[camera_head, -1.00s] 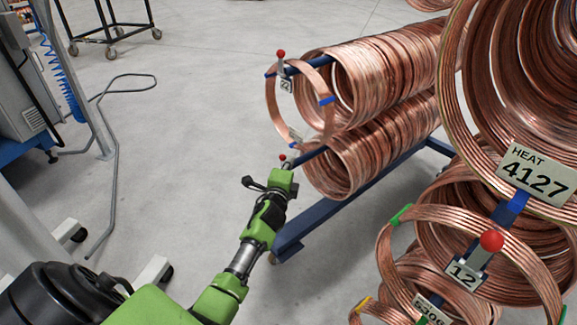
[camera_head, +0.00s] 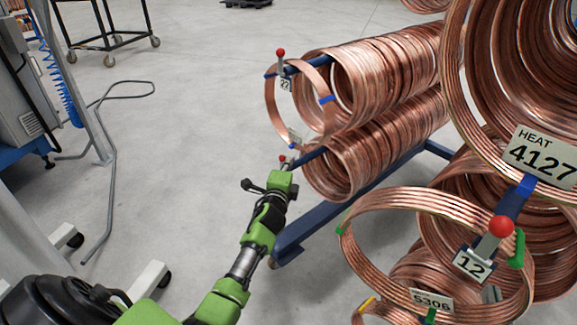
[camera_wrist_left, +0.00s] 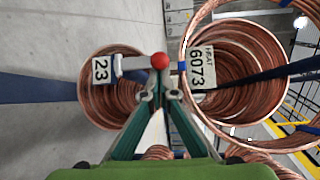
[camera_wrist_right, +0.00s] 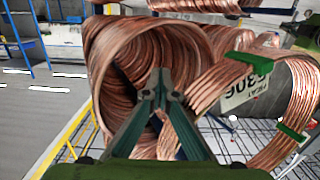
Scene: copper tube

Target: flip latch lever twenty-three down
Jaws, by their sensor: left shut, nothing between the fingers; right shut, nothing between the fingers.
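Latch lever twenty-three is a short lever with a red ball (camera_wrist_left: 160,60), beside the white 23 tag (camera_wrist_left: 101,69). In the left wrist view it runs from the tag side toward the tagged 6073 coil, so it appears upright. My left gripper (camera_wrist_left: 160,92) is shut and empty, its tips just short of the ball; I cannot tell whether they touch. In the head view the red ball (camera_head: 283,158) shows just beyond my left gripper (camera_head: 286,168), which hides most of the lever. My right gripper (camera_wrist_right: 162,75) is shut and empty in front of a copper coil; the head view does not show it.
Above stands lever 22 (camera_head: 281,62), upright, with a loose copper ring (camera_head: 272,112) hanging below it. On the right, lever 12 (camera_head: 495,237) and a loose ring (camera_head: 349,255) stick out near large coils.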

